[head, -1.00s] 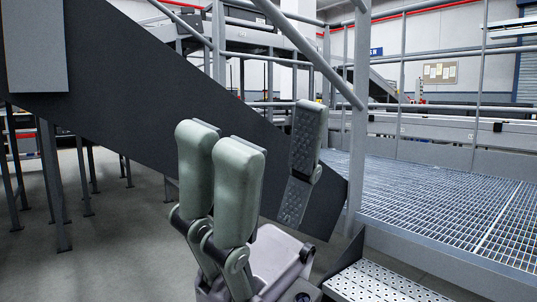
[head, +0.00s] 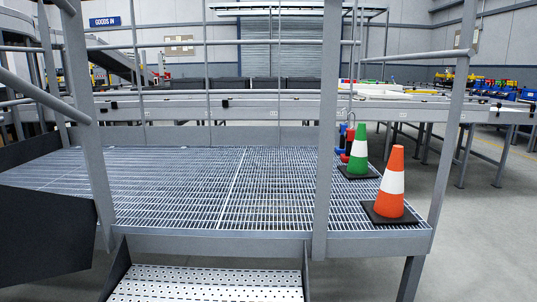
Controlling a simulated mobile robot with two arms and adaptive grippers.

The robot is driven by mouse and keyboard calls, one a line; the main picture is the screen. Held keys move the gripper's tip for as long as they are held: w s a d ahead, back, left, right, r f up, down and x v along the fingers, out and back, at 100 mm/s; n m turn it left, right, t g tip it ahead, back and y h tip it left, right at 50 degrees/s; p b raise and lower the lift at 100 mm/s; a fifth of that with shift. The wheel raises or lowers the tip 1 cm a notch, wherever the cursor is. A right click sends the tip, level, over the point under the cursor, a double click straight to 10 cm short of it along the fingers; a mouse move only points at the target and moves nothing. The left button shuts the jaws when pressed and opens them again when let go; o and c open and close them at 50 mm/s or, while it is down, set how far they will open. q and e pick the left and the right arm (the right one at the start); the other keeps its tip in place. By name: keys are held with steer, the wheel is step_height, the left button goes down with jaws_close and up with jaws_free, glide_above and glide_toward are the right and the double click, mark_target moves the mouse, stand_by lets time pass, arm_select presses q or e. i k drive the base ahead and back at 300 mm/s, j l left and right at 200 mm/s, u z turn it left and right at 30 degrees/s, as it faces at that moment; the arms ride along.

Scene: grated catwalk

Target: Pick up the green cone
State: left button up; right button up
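The green cone (head: 359,146) has a white band and a dark square base. It stands upright on the right part of the grated catwalk (head: 200,205) in the head view. An orange cone with a white band stands in front of it and to its right. Neither of my grippers shows in the head view now.
The orange cone (head: 392,188) stands near the catwalk's right front corner. Red and blue items (head: 348,140) are just behind the green cone. A railing post (head: 326,130) rises left of the cones. A perforated step (head: 205,284) leads up at the front. Conveyors run behind.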

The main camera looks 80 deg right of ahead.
mark_target(357, 168)
steer(key=z, duration=3.4)
